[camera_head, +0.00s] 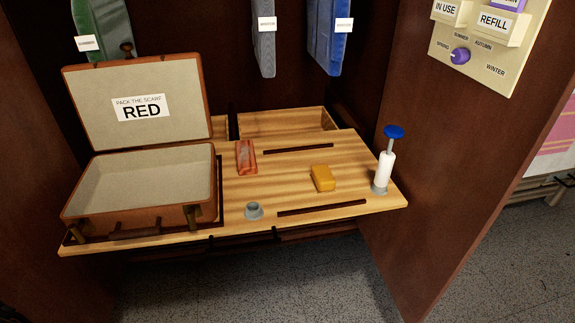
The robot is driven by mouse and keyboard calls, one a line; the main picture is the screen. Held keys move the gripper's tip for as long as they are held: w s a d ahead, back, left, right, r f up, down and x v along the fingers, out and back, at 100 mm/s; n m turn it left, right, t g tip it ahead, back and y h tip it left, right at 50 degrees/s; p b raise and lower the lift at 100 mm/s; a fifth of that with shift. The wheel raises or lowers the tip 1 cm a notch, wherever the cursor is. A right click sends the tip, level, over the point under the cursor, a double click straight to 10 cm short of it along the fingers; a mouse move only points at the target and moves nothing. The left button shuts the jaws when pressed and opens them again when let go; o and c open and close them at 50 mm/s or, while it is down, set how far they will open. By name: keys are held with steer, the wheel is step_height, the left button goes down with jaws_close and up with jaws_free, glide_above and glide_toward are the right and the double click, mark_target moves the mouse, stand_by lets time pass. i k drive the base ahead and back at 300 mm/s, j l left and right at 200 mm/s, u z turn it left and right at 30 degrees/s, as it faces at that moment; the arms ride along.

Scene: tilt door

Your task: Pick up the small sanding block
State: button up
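A small yellow-orange block (323,178) lies on the wooden shelf board (285,188), right of its middle, and looks like the sanding block. It lies between two dark slots in the board, with clear board around it. A longer reddish streaked block or folded piece (246,157) lies to its left, near the open case. Nothing covers the yellow block. My gripper is not in view.
An open brown case (140,188) labelled RED stands at the left. A white cylinder with a blue knob (386,158) stands upright at the right, and a low grey cup (254,210) sits near the front edge. Dark panels flank the board, and cloths hang behind.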

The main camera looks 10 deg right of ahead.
mark_target(325, 182)
steer(key=i+l+u, duration=0.25)
steer(key=l, duration=0.4)
steer(key=i+l+u, duration=0.15)
steer(key=i+l, duration=0.15)
steer(key=i+l+u, duration=0.15)
steer(key=l, duration=0.3)
